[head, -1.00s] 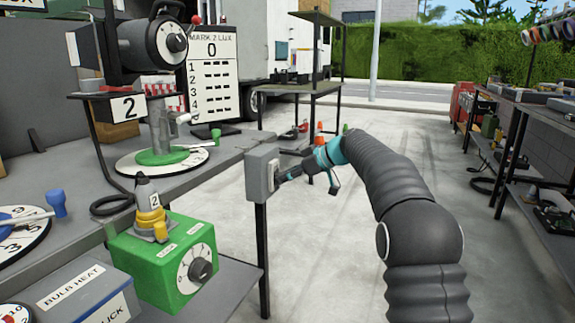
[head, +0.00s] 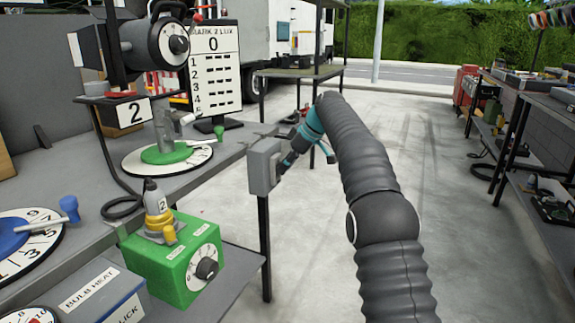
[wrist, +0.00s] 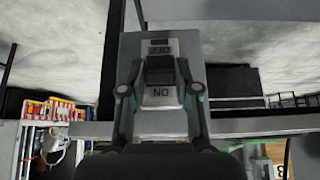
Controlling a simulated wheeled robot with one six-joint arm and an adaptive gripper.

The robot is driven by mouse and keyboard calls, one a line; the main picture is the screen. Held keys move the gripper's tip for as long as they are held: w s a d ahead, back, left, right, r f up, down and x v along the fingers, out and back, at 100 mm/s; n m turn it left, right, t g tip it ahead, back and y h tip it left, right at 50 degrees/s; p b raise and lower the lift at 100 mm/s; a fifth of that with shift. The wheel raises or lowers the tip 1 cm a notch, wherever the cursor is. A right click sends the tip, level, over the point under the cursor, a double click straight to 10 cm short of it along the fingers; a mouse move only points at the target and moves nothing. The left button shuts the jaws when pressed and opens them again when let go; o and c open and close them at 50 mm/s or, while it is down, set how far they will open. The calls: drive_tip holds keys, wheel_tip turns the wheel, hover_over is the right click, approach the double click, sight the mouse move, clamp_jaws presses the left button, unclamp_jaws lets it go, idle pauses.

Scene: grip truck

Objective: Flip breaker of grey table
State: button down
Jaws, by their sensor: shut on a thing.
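The breaker is a grey box (head: 263,167) on a post at the right corner of the grey table (head: 232,146). In the wrist view the box (wrist: 132,52) carries a light switch plate with OFF and ON labels, both upside down, and a dark switch (wrist: 159,72) between them. My gripper (head: 283,166) meets the box's right side, angled down from the upper right. In the wrist view my gripper's fingers (wrist: 157,76) stand on either side of the switch, shut on it. I cannot tell which way the switch leans.
A green dial box (head: 178,262) sits at the table's near edge. A large lamp (head: 150,40) and a lux board (head: 212,62) stand behind. The floor (head: 330,220) right of the table is clear. Cluttered shelves (head: 535,103) line the right side.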

drive_tip(key=c, duration=0.8)
unclamp_jaws()
drive_tip(key=shift+c, duration=0.2)
drive_tip(key=v, duration=0.7)
drive_tip(key=shift+d+r, duration=0.15)
